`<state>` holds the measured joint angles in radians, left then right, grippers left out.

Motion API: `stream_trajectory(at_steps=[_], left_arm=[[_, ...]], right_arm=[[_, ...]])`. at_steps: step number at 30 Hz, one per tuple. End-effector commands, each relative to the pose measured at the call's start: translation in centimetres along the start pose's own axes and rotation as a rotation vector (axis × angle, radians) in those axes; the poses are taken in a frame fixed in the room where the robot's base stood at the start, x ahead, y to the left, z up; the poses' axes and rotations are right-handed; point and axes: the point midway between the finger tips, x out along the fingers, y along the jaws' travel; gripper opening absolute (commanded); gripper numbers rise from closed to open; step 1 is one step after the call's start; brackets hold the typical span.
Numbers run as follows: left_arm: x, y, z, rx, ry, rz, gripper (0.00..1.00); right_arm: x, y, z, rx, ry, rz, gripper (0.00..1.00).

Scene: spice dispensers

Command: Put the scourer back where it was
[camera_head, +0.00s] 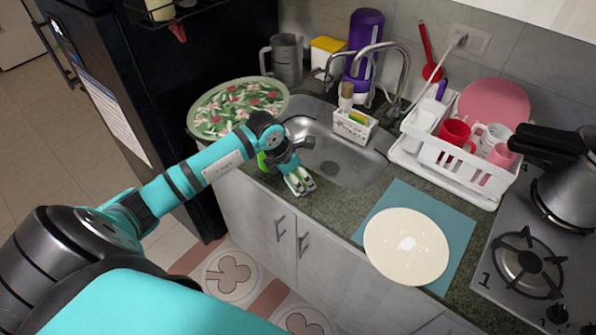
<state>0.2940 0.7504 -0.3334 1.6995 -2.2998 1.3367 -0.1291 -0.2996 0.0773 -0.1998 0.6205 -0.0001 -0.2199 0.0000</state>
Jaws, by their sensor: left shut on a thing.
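My left gripper (300,182) points down at the front edge of the counter, just left of the sink (345,160). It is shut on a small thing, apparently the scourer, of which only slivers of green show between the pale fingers. A white caddy (354,128) stands at the back of the sink by the faucet. It holds a brush and a yellow and green sponge-like piece (357,118). My right gripper is not in view.
A white dish rack (460,165) with mugs and a pink plate stands right of the sink. The faucet (385,55) rises behind the caddy. A floral tray (238,104) is at the left. A stove (520,265) with a pot is at the right.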

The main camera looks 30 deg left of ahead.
Motion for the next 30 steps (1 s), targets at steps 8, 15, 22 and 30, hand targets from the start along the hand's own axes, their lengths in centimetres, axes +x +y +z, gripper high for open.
stream_trajectory(at_steps=[8, 15, 22, 30], left_arm=[[0.2, 0.1, -0.1, 0.0, -0.002, 0.001, 0.45], [0.2, 0.1, -0.1, -0.001, -0.002, 0.001, 0.94], [0.2, 0.1, -0.1, -0.001, -0.002, 0.001, 0.96], [-1.7, 0.2, 0.0, 0.001, -0.005, 0.004, 0.96]], right_arm=[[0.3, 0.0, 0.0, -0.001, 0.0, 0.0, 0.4], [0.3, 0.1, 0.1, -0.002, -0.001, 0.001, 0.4], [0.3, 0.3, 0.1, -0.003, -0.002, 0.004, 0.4], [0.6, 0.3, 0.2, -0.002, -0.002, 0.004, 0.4]])
